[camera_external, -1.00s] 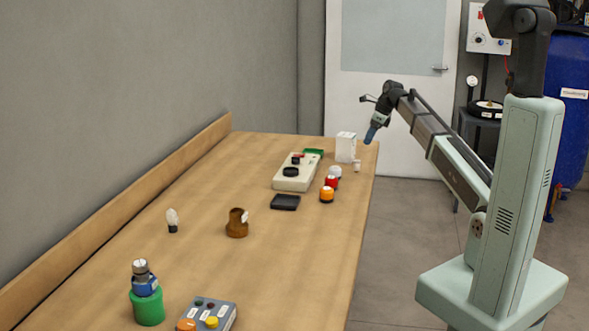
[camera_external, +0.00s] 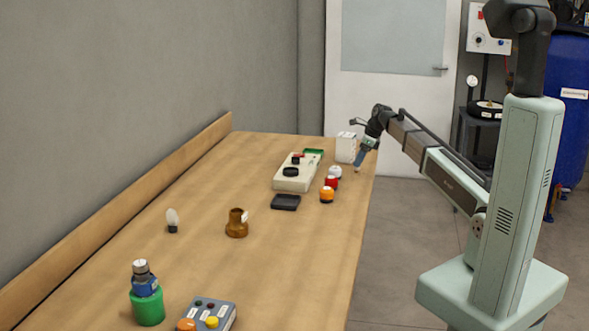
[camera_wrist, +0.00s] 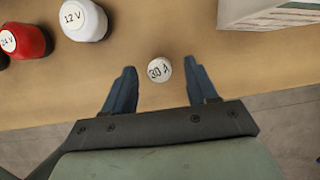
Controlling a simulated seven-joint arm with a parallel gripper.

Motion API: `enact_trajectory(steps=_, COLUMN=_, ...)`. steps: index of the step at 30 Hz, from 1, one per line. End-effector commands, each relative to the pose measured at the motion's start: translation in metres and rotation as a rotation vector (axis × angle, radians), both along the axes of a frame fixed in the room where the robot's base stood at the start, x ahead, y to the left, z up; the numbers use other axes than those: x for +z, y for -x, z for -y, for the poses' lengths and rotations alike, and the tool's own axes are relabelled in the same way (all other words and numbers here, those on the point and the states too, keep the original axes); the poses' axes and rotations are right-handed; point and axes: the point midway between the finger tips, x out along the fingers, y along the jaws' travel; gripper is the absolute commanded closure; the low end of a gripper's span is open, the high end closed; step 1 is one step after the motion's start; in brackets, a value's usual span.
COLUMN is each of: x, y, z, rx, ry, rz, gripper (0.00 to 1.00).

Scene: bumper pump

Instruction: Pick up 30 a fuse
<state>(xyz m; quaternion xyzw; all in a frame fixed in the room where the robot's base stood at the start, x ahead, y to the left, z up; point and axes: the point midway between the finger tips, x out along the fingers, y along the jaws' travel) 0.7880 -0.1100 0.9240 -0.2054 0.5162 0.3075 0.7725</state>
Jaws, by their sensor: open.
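The 30 A fuse (camera_wrist: 159,70) is a small white round piece marked "30 A", standing on the table near its edge in the wrist view. My gripper (camera_wrist: 161,75) is open, with one blue finger on each side of the fuse in that view. The fuse looks centred between the fingertips, and I see no contact. How far the fingers are above it is hard to tell. In the external view my gripper (camera_external: 358,167) is low at the far right edge of the table, and the fuse is hidden or too small to make out.
A white part marked "12 V" (camera_wrist: 84,20) and a red one marked "24 V" (camera_wrist: 24,41) stand left of the fuse. A white box (camera_external: 346,148) stands close behind my gripper. An orange part (camera_external: 327,194) and a beige device (camera_external: 297,173) are nearby on the table.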

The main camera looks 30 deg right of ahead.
Motion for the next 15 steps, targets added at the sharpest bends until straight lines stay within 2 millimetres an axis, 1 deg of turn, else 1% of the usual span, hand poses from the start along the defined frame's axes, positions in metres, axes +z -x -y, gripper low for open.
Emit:
enact_trajectory(steps=1, x=-0.008, y=-0.001, z=-0.002, rx=0.000, ry=0.000, rz=-0.001, gripper=0.43)
enact_trajectory(steps=3, x=-0.016, y=-0.004, z=-0.004, rx=0.001, ry=-0.001, rz=-0.002, gripper=0.43)
enact_trajectory(steps=6, x=-0.025, y=-0.007, z=-0.006, rx=0.000, ry=0.000, rz=0.000, gripper=0.43)
enact_trajectory(steps=9, x=-0.028, y=-0.008, z=-0.007, rx=0.000, ry=0.000, rz=0.000, gripper=0.43)
enact_trajectory(steps=14, x=-0.028, y=-0.007, z=-0.007, rx=0.000, ry=0.000, rz=0.000, gripper=0.43)
enact_trajectory(steps=15, x=-0.028, y=-0.007, z=-0.007, rx=0.000, ry=0.000, rz=0.000, gripper=0.45)
